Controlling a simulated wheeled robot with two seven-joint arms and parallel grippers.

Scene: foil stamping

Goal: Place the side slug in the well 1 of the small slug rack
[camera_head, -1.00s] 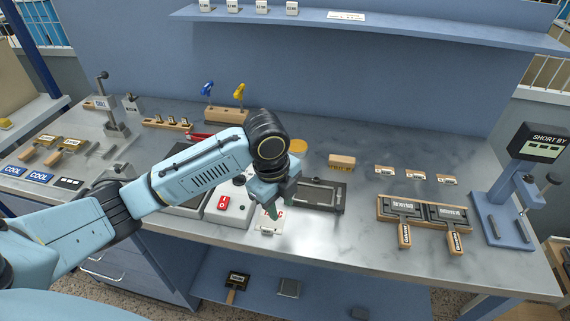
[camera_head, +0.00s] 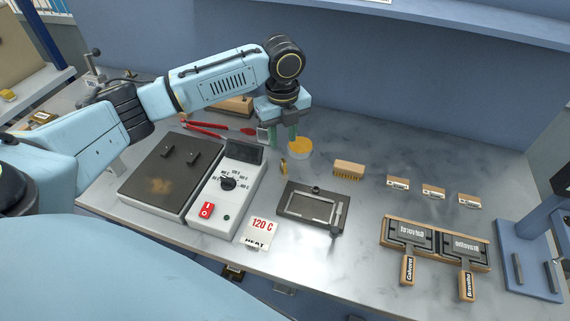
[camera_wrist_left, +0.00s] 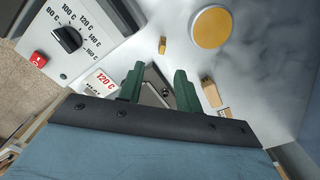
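A small brass piece (camera_head: 284,168), which looks like the side slug, stands on the grey bench in front of the yellow-topped round tin. It also shows in the left wrist view (camera_wrist_left: 162,46), beyond my fingertips. My left gripper (camera_head: 283,139) is above the bench, behind the brass piece and beside the tin. In the left wrist view its green fingers (camera_wrist_left: 160,78) are apart, with nothing seen held between them. The small slug rack cannot be made out now; my left arm covers that back left part of the bench. My right gripper is not in view.
The round tin (camera_head: 299,150) is close to my left gripper. Red-handled pliers (camera_head: 207,128) lie left of it. A hot plate (camera_head: 160,187), control box (camera_head: 226,190), metal frame (camera_head: 312,210) and wooden brush (camera_head: 348,169) stand around. The bench's back right is mostly clear.

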